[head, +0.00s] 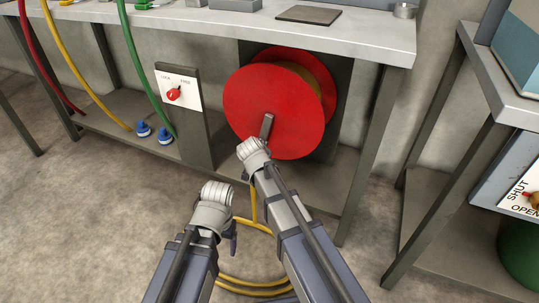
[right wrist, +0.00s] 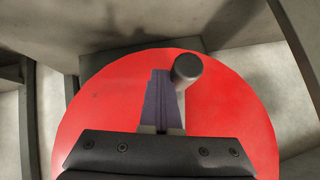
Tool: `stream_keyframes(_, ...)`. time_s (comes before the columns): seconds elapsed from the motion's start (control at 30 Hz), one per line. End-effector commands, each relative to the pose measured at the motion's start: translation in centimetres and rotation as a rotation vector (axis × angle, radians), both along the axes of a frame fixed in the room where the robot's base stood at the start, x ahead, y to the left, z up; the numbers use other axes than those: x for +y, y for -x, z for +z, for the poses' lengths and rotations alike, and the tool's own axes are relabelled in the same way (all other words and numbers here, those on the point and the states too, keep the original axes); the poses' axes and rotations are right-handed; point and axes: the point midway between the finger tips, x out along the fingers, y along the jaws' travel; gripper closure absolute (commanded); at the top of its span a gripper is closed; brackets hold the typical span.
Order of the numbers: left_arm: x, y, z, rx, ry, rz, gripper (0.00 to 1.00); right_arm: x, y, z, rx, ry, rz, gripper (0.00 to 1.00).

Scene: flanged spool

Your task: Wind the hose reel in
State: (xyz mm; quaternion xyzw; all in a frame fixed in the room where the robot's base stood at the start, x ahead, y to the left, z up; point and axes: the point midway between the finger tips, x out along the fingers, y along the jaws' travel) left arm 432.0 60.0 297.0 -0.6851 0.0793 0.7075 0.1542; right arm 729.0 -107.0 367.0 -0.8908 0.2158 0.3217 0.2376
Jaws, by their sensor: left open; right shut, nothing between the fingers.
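The hose reel is a red-flanged spool (head: 270,112) under the bench, with yellow hose wound between its flanges. Its grey crank handle (head: 267,126) stands out from the front flange; its round grip end shows in the right wrist view (right wrist: 187,68). Yellow hose (head: 252,282) hangs from the reel and lies in loops on the floor. My right gripper (right wrist: 163,75) is shut and empty in front of the flange, just left of the grip in that view; whether they touch is unclear. My left gripper (head: 232,232) is open and empty above the floor, lower left of the reel.
A white switch plate (head: 180,91) with a red knob (head: 173,94) is on a post left of the reel. Red, yellow and green hoses hang further left, near two blue fittings (head: 143,129). The bench top (head: 340,30) overhangs the reel. A second bench stands right.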

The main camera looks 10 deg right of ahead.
Motion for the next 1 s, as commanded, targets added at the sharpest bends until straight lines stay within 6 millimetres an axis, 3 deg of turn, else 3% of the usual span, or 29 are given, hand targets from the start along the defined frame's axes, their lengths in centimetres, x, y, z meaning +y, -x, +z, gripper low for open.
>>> stream_keyframes(0.5, 0.0, 0.0, -1.6, 0.000, 0.000, 0.000, 0.22, 3.1, -2.1, 0.5, -0.178, -0.261, 0.002, 1.00)
stream_keyframes(1.0, 0.0, 0.0, -2.0, 0.000, 0.000, 0.000, 0.22, 3.9, -2.6, 1.1, -0.234, -0.348, 0.001, 1.00)
